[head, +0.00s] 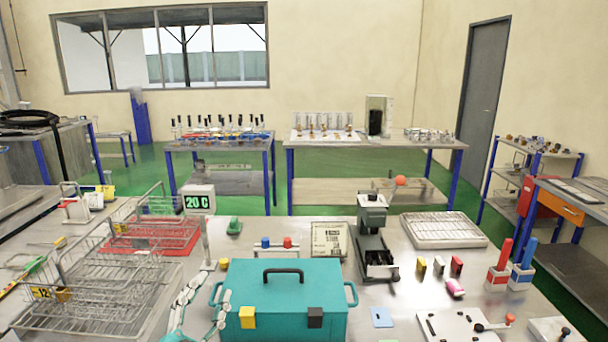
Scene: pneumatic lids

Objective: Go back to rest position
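My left gripper (207,296) shows at the bottom, left of centre. Its two pale, teal-edged fingers point up and stand apart, with nothing seen between them. It is in front of the left end of a teal box (285,294). The box has a closed lid, a black top handle, a yellow latch and a black latch. I cannot tell whether the fingers touch the box. My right gripper is not in view.
Wire racks (105,275) and a red tray (150,238) crowd the left. A grey device (372,235), a wire-topped tray (443,230) and red and blue handled tools (505,265) stand on the right. Small items lie between them. A "20 C" display (197,200) stands behind the racks.

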